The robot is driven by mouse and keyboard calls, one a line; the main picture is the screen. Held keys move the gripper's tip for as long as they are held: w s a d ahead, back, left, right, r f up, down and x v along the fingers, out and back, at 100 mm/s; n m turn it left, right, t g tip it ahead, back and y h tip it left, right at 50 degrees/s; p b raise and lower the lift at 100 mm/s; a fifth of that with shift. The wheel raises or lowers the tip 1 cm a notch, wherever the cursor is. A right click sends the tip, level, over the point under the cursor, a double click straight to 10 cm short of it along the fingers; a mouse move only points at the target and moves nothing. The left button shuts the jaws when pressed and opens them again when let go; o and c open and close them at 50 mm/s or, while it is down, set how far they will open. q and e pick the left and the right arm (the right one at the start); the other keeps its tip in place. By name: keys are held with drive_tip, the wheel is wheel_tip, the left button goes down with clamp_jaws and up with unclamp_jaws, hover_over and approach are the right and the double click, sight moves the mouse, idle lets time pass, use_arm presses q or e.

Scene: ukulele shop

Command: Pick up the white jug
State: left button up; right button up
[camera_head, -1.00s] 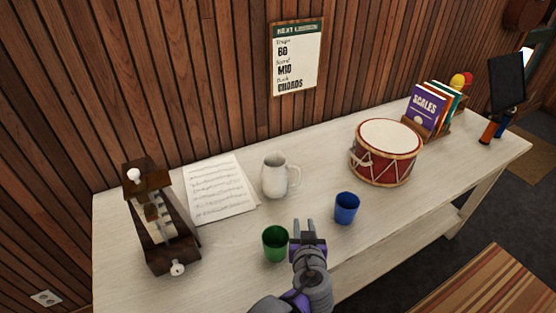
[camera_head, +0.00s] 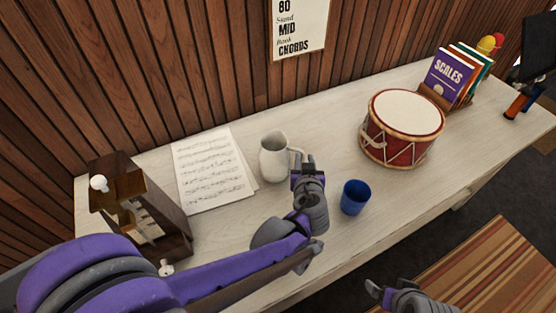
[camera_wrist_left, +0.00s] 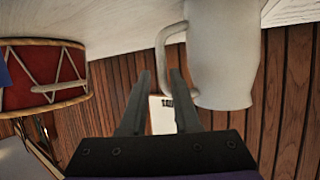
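The white jug (camera_head: 275,158) stands upright on the pale table, its handle on the right side. My left gripper (camera_head: 304,162) is at the handle, right of the jug's body. In the left wrist view the jug (camera_wrist_left: 222,55) is at the upper right, and its handle (camera_wrist_left: 161,55) lies in line with the gap between my two fingers (camera_wrist_left: 160,78). The fingers are apart, with clear room between them; I cannot tell whether the handle is fully between them. My right gripper (camera_head: 383,292) is at the bottom edge, away from the table objects; its opening is unclear.
A blue cup (camera_head: 354,197) stands right of my left gripper, close to the forearm. A red drum (camera_head: 401,138) is farther right, with books (camera_head: 455,75) behind it. Sheet music (camera_head: 212,170) lies left of the jug, beside a wooden device (camera_head: 137,207).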

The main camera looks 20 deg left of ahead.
use_arm(q)
drive_tip(key=x, duration=0.5)
drive_tip(key=shift+w+a+f, duration=0.1)
drive_tip(key=shift+a+f, duration=0.05)
drive_tip(key=shift+f, duration=0.15)
clamp_jaws()
idle(1.1)
